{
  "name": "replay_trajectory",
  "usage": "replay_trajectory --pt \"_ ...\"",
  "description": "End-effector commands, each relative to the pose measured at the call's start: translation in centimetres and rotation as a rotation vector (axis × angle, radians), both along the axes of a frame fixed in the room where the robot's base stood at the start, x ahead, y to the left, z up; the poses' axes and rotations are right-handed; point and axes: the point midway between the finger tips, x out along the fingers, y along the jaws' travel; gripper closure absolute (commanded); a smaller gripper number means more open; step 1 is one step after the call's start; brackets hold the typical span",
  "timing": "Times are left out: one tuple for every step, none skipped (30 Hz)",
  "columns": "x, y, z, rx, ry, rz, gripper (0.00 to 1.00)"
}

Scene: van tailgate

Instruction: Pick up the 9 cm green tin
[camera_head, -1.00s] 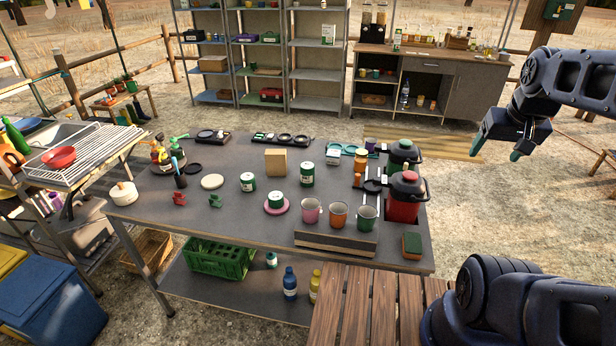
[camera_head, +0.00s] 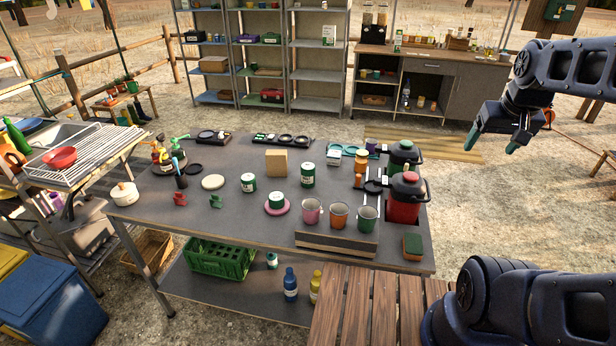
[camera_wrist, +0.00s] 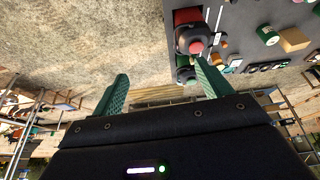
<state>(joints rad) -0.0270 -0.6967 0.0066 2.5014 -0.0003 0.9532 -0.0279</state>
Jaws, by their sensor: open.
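Three green tins with white labels stand on the grey table. The tallest-looking one (camera_head: 307,175) is right of a cardboard-coloured box; a shorter one (camera_head: 248,182) is to its left, and another (camera_head: 276,201) sits on a pink saucer in front. I cannot measure which is 9 cm. A green tin (camera_wrist: 267,34) also shows at the upper right of the wrist view. My gripper (camera_head: 495,142) is open and empty, off the table's right side, over the ground. In the wrist view its green fingers (camera_wrist: 160,68) are spread wide apart.
Red-bodied (camera_head: 403,198) and green-bodied (camera_head: 402,157) dispensers stand at the table's right edge, between my gripper and the tins. Three cups (camera_head: 339,215) stand on a rack in front. The tan box (camera_head: 276,162) is beside the tallest tin. Bare tabletop (camera_head: 230,225) lies at front left.

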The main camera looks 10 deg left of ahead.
Motion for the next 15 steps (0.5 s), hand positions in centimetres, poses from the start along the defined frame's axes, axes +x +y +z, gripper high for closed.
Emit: replay_trajectory --pt "1.1 0.5 0.2 -0.006 0.012 0.030 0.23" --pt "1.8 0.9 0.3 -0.011 0.018 0.049 0.23" --pt "2.7 1.3 0.5 -0.017 0.026 0.073 0.23" --pt "3.4 1.7 0.6 -0.022 0.030 0.093 0.23" --pt "4.1 2.1 0.6 -0.026 0.037 0.113 0.23" --pt "5.0 2.6 0.8 -0.032 0.043 0.136 0.23" --pt "5.7 3.1 0.8 -0.037 0.048 0.156 0.23" --pt "6.4 3.5 0.8 -0.042 0.054 0.175 0.23" --pt "7.3 4.1 0.9 -0.047 0.061 0.200 0.23" --pt "8.0 4.6 0.9 -0.052 0.067 0.219 0.23" --pt "8.7 5.1 0.8 -0.056 0.072 0.239 0.23" --pt "9.6 5.7 0.8 -0.062 0.080 0.265 0.23" --pt "10.2 6.3 0.7 -0.066 0.085 0.284 0.23" --pt "10.9 6.8 0.6 -0.071 0.090 0.302 0.23" --pt "11.8 7.5 0.5 -0.077 0.098 0.329 0.23"
